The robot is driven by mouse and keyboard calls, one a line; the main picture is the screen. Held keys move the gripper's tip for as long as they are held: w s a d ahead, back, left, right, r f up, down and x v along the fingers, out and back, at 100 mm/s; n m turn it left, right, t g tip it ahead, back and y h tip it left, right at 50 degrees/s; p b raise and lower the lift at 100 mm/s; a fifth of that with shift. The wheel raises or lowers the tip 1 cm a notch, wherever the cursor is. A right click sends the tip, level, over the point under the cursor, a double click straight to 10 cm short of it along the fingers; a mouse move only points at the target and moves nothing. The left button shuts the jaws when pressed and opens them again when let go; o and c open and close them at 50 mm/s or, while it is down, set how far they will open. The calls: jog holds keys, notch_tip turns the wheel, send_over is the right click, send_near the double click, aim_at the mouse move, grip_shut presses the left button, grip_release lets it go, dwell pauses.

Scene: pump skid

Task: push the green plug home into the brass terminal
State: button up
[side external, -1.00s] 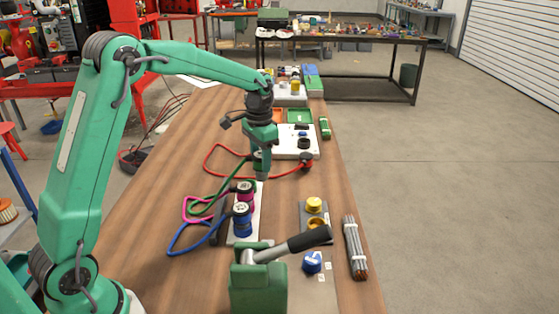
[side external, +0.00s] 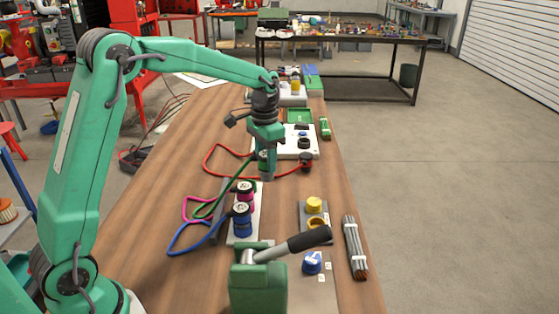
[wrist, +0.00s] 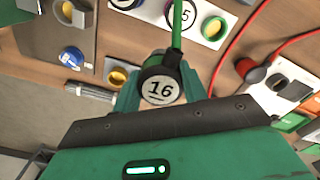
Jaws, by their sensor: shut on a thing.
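The green plug (wrist: 162,85), with a black-rimmed end marked 16, is between the fingers of my gripper (wrist: 160,92) in the wrist view. Its green cable (wrist: 177,30) runs up past it. My gripper also shows in the side external view (side external: 266,172), shut on the plug, above the table beyond the plug board (side external: 257,203). In the wrist view a ring-shaped brass terminal (wrist: 212,28) appears on the white board, apart from the plug. The plug's front end is hidden.
Pink (side external: 244,190) and blue (side external: 242,216) plugs stand on the near board with looped cables. A red plug (side external: 305,160) trails a red cable. Bare wood lies left.

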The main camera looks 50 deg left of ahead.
jog(key=w+d+f+m, duration=0.1)
jog(key=w+d+m, duration=0.1)
jog(key=d, duration=0.5)
jog(key=w+d+m, duration=0.2)
jog(key=d, duration=0.5)
jog(key=shift+d+f, duration=0.25)
jog(key=shift+f, duration=0.1)
jog(key=shift+f, duration=0.1)
jog(key=shift+f, duration=2.6)
jog(key=shift+f, duration=1.75)
jog(key=o, duration=1.2)
jog(key=shift+r, duration=0.1)
jog(key=shift+r, duration=3.8)
